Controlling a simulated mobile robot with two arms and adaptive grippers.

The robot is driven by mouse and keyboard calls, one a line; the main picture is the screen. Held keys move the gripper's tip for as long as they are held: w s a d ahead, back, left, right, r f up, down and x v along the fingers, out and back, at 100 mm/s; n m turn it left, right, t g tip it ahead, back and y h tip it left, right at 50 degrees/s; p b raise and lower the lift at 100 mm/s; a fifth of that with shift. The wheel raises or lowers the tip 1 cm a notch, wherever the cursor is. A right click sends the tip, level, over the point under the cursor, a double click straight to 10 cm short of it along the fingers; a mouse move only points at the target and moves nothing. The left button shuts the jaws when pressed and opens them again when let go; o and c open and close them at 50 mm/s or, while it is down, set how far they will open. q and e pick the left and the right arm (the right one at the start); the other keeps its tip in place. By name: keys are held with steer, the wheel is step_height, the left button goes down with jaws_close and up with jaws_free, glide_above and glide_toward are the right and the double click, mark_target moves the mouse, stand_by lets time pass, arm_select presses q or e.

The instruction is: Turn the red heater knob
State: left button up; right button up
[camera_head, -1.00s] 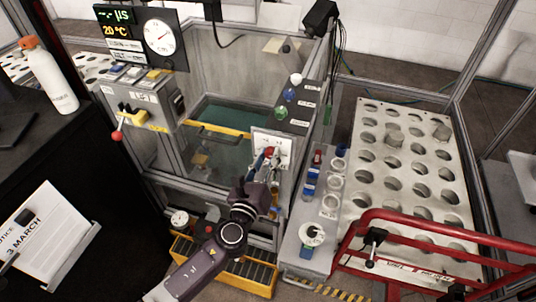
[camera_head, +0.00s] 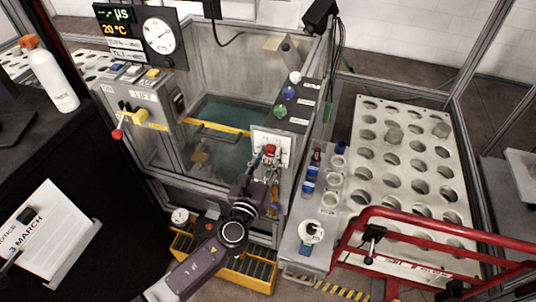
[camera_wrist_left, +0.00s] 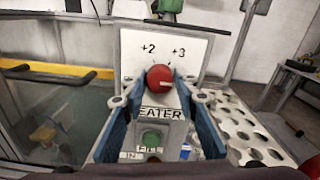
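The red heater knob (camera_wrist_left: 159,77) sits on a white panel marked +2 and +3, above a HEATER label. Its pale pointer line faces right in the left wrist view. Contact cannot be made out. In the head view the left gripper (camera_head: 268,161) reaches up to the panel. My right gripper is not in view.
A green button (camera_wrist_left: 151,138) marked FILL sits below the knob. A rack of small vessels (camera_head: 320,215) and a red rail (camera_head: 425,232) stand to the right.

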arm_select(q)
steer(key=shift+o, duration=1.4)
steer(key=v, duration=1.2)
